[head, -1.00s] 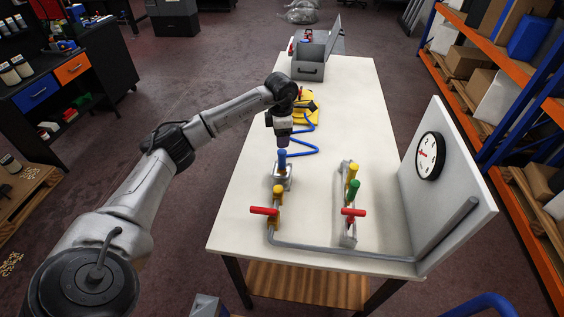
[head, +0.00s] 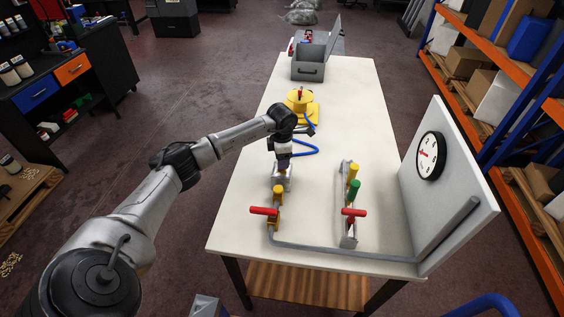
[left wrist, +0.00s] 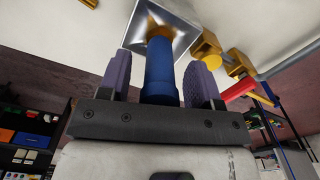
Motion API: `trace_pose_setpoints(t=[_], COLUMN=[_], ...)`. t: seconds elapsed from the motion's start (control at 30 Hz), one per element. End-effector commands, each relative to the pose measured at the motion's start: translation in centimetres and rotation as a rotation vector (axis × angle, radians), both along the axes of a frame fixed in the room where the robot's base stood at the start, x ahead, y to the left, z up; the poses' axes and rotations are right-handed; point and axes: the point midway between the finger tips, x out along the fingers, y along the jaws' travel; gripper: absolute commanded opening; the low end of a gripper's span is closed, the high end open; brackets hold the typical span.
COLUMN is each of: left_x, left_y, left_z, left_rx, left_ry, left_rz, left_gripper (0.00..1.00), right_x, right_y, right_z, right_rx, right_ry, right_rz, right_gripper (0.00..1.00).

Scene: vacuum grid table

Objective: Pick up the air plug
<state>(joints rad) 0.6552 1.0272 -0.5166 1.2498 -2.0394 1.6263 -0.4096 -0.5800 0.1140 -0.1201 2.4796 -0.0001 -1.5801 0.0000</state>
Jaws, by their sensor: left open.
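The air plug, a blue cylinder (left wrist: 160,78), stands upright in a square metal holder (left wrist: 183,32) with a brass-coloured part at its end. My left gripper (left wrist: 160,65) is open, with a purple-grey finger on each side of the plug in the left wrist view. Whether the fingers touch it I cannot tell. In the head view my left gripper (head: 283,164) points down over the holder (head: 282,183) and hides most of the plug. My right gripper is not in view.
Close in front of the holder is a brass valve with a red handle (head: 264,210). A yellow device (head: 299,99) with a blue hose (head: 306,149) lies behind. A gauge panel (head: 460,190) stands at right.

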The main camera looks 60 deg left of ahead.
Motion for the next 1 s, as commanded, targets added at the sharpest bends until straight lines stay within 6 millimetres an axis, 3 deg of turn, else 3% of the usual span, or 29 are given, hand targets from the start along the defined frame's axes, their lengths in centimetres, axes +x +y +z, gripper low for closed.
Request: trace_pose_setpoints(t=[0.27, 0.83, 1.0], left_x=[-0.01, -0.01, -0.01], left_y=[0.02, 0.02, 0.03], left_z=[-0.63, -0.60, -0.58], left_rx=[0.000, 0.000, 0.000], left_ry=[0.000, 0.000, -0.001], left_rz=[0.000, 0.000, 0.000], left_gripper=[0.58, 0.04, 0.04], right_x=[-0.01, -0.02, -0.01], right_y=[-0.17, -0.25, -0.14], right_z=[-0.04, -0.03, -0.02], right_rx=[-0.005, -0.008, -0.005], right_ry=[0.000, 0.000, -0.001], right_rz=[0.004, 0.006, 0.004], right_gripper=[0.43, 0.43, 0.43])
